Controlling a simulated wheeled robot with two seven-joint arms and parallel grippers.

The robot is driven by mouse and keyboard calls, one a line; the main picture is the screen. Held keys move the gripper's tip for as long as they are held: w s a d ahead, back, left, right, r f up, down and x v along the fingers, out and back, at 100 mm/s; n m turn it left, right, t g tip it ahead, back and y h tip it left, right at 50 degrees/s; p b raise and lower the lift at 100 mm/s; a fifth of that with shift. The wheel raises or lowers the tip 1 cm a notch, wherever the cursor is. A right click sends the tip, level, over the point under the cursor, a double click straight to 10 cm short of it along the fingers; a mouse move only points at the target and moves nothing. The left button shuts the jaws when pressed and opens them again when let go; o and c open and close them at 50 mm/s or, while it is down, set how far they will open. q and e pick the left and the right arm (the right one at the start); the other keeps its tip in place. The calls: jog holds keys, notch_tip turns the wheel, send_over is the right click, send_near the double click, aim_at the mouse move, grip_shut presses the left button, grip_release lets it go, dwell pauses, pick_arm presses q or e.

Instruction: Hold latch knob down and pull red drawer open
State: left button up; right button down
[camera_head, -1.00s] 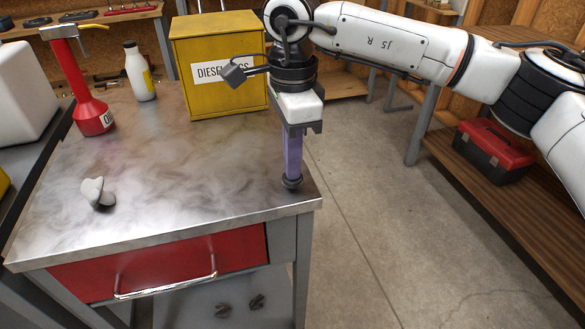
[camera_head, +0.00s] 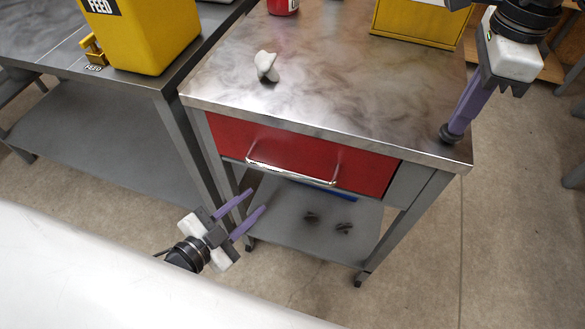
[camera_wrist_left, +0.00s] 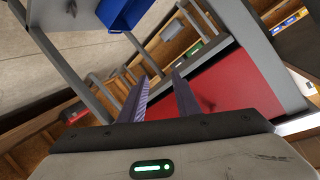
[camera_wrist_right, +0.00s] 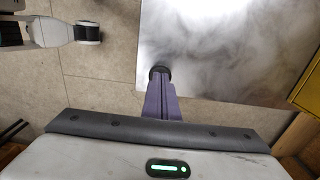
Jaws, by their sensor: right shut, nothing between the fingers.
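The red drawer (camera_head: 300,152) sits under the front edge of the metal workbench top (camera_head: 330,80), with a silver bar handle (camera_head: 290,172) across its front; it looks closed. The dark round latch knob (camera_head: 449,134) is at the top's front right corner. My right gripper (camera_head: 455,126) is shut and empty, pointing down with its fingertips at the knob; the right wrist view shows the tips (camera_wrist_right: 160,76) over it. My left gripper (camera_head: 255,200) is open and empty, below and left of the handle, apart from it. The red drawer front (camera_wrist_left: 240,85) fills part of the left wrist view.
A white lump-shaped object (camera_head: 266,66) lies on the benchtop. A yellow box (camera_head: 415,22) stands at its back. Another bench with a yellow feed container (camera_head: 145,35) stands at left. The lower shelf (camera_head: 290,215) holds small dark parts.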

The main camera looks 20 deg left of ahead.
pick_arm(q)
notch_tip(320, 180, up, 5)
jog(key=w+m+h, duration=0.1)
jog(key=m+h, duration=0.4)
jog(key=m, duration=0.3)
jog(key=m+g+h, duration=0.6)
jog(key=m+g, duration=0.2)
jog(key=m, duration=0.3)
send_near(290, 172)
jog(key=shift+h, duration=0.3)
jog(key=x, duration=0.6)
jog(key=f+x, duration=0.1)
jog(key=x, duration=0.3)
jog(key=shift+w+f, duration=0.1)
grip_shut()
